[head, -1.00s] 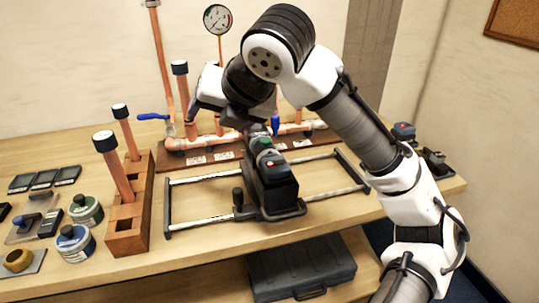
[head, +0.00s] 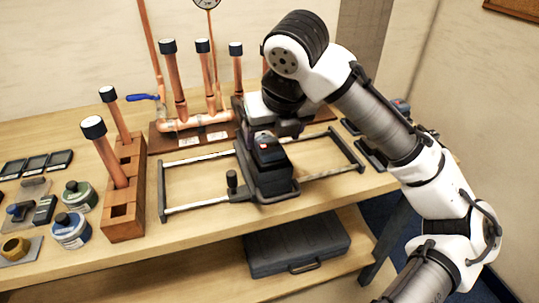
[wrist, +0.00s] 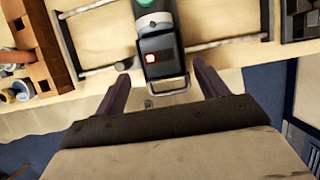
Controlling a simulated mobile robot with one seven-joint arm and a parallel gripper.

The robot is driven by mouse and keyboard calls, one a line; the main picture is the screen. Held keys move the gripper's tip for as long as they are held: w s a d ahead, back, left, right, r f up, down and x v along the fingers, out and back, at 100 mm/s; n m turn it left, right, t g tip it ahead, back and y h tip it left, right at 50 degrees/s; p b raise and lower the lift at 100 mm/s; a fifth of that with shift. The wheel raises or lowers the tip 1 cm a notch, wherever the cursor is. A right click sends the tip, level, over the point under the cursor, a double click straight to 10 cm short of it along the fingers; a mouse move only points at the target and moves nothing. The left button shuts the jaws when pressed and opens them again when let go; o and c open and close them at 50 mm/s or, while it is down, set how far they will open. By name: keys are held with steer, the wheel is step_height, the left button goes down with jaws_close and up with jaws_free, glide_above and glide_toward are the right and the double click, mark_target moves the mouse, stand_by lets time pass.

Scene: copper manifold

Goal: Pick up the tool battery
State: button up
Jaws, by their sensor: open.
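The tool battery (head: 268,152) is a black block with a red spot on its upper face. It sits on the end of a dark power tool (head: 268,182) that stands in a metal rail frame on the bench. In the wrist view the battery (wrist: 160,52) shows at top centre, beside the tool's green part (wrist: 145,3). My gripper (wrist: 161,75) is open and empty, its two dark fingers apart on either side of the battery's line. In the head view my gripper (head: 287,128) is just behind and above the battery, hiding part of the tool.
The rail frame (head: 163,192) surrounds the tool. Copper pipes with black caps (head: 175,80) stand behind on a manifold. A wooden block with pipes (head: 125,217) stands left, near tins (head: 72,230). Black items (head: 372,152) lie right. A dark case (head: 297,243) is on the lower shelf.

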mark_target(270, 146)
steer(key=p+x, duration=0.1)
steer(key=x, duration=0.4)
steer(key=shift+w+r, duration=0.1)
steer(key=shift+w, duration=0.1)
steer(key=c, duration=0.8)
steer(key=shift+c, duration=0.5)
steer(key=shift+r, duration=0.2)
